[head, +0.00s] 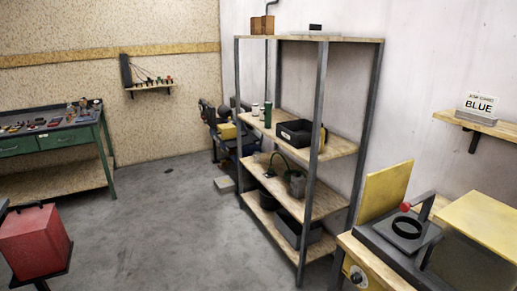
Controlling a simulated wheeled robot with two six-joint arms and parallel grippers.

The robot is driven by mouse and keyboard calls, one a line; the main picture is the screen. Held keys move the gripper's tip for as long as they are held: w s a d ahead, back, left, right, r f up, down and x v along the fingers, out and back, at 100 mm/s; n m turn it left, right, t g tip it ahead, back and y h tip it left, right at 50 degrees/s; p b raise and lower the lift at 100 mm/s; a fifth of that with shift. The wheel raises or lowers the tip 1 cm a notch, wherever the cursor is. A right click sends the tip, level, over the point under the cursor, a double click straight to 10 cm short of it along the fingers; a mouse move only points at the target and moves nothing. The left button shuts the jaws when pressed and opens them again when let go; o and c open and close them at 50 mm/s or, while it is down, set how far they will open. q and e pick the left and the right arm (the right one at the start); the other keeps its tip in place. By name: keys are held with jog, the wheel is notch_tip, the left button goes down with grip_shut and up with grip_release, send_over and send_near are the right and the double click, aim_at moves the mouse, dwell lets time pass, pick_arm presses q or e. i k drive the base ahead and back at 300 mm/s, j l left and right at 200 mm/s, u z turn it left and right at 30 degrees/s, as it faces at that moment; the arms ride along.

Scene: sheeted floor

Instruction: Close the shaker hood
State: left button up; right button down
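A machine at the lower right, which looks like the shaker, has a dark top plate (377,241) set in a wooden bench top. A grey square piece with a black ring (407,228) sits on it, under a grey bar frame (425,212) with a red knob (405,207). A yellow panel (383,195) stands upright and tilted behind it, and a flat yellow panel (482,222) lies to its right. I cannot tell for certain which part is the hood. The machine's right and lower parts are cut off by the picture edge. Neither of my grippers is in view.
A tall shelf unit (322,110) stands just left of the machine. A wall shelf (478,124) with a "BLUE" sign (479,104) is above right. A red box (34,241) is at the lower left, a green workbench (52,138) behind it. The middle floor (160,230) is clear.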

aim_at(492, 224)
jog(key=z, duration=1.55)
